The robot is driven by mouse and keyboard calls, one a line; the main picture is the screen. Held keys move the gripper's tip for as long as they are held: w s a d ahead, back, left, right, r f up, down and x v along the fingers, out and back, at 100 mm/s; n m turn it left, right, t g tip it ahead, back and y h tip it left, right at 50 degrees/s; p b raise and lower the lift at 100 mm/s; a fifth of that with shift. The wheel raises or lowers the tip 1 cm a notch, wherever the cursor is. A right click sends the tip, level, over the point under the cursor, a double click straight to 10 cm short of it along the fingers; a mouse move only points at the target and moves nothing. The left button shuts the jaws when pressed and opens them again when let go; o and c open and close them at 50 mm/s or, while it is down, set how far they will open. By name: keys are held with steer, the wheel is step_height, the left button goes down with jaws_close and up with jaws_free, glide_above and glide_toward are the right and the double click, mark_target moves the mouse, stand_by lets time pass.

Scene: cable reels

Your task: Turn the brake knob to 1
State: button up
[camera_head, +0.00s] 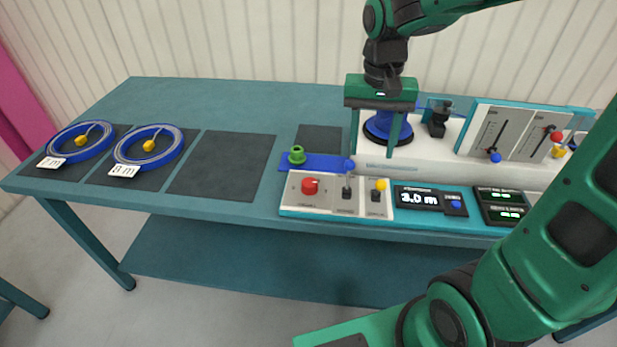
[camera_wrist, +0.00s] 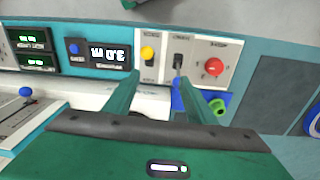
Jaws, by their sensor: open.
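A red round knob (camera_head: 310,185) sits on the white control panel at the front edge of the bench. It also shows in the wrist view (camera_wrist: 214,67). Its label is too small to read, so I cannot tell for sure that it is the brake knob, nor its setting. My gripper (camera_head: 374,152) is open and empty, fingers pointing down above the machine, behind and to the right of the red knob. In the wrist view my gripper's fingers (camera_wrist: 158,78) are apart, with the red knob beyond them to the right. Nothing touches the knob.
Beside the knob stand a blue-tipped lever (camera_head: 349,165), a yellow-topped switch (camera_head: 380,185) and a display (camera_head: 417,198) reading 3.0 m. A green spool-like part (camera_head: 297,155) stands behind it. A slider panel (camera_head: 517,132) is right. Blue cable coils (camera_head: 147,146) lie left; one dark mat (camera_head: 222,165) is clear.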

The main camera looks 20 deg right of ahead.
glide_above(309, 182)
steer(key=f, duration=0.2)
steer(key=shift+n, duration=0.3)
step_height(309, 182, down, 10)
steer(key=shift+d+f, duration=0.1)
steer(key=shift+f, duration=0.15)
steer(key=c, duration=1)
